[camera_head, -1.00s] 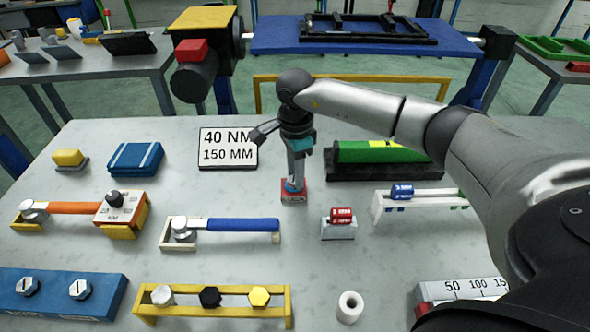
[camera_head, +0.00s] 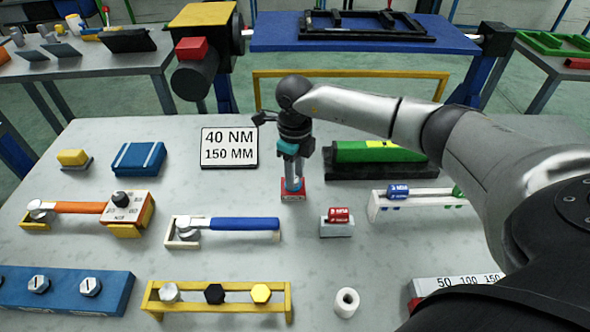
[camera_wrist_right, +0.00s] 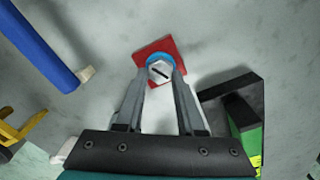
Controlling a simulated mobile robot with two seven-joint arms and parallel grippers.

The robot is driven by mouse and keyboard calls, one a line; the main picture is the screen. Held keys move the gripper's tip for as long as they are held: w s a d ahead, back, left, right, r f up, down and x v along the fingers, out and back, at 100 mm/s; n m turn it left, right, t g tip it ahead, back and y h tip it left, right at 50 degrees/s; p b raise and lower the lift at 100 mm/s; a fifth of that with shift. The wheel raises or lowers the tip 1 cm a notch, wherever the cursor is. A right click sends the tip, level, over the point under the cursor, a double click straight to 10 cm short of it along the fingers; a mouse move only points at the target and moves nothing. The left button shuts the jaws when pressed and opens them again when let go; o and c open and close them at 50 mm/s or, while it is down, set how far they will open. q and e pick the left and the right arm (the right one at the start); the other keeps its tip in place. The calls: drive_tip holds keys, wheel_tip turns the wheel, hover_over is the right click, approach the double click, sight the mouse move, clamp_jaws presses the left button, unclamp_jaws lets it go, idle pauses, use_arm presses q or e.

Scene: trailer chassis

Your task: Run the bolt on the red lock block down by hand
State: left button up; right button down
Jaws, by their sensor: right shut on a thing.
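The red lock block (camera_head: 293,195) sits on the grey bench near its middle. In the right wrist view the red lock block (camera_wrist_right: 154,50) shows its top corner, with a blue ring (camera_wrist_right: 159,59) around the bolt. The bolt (camera_wrist_right: 160,71) has a silver hex head with a dark line across it. My right gripper (camera_head: 292,183) points down over the block. In the wrist view its fingers (camera_wrist_right: 161,75) are shut on the bolt head, one on each side. The bolt's shank and thread are hidden. My left gripper is in neither view.
A sign reading 40 NM, 150 MM (camera_head: 229,147) stands behind left. A blue-handled wrench (camera_head: 235,224) lies in front left. A red socket on a small stand (camera_head: 338,226) is in front right. A green block in a black tray (camera_head: 383,158) is close on the right.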

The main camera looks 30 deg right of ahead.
drive_tip(key=m+p, duration=0.1)
drive_tip(key=m, duration=0.3)
drive_tip(key=shift+w+r+m+p, duration=0.2)
drive_tip(key=shift+r+m+p, duration=0.15)
drive_tip(key=shift+m, duration=0.05)
drive_tip(key=m+p, duration=0.2)
drive_tip(key=m, duration=0.2)
drive_tip(key=shift+a, duration=0.1)
drive_tip(key=m+p, duration=0.2)
drive_tip(key=m, duration=0.3)
drive_tip(key=shift+w, duration=0.1)
drive_tip(key=shift+a+m+p, duration=0.1)
drive_tip(key=shift+m+p, duration=0.95)
drive_tip(key=shift+m, duration=0.75)
drive_tip(key=shift+f, duration=0.1)
drive_tip(key=c, duration=1)
unclamp_jaws()
drive_tip(key=o, duration=0.5)
drive_tip(key=shift+a+f, duration=0.1)
drive_tip(key=shift+f, duration=0.05)
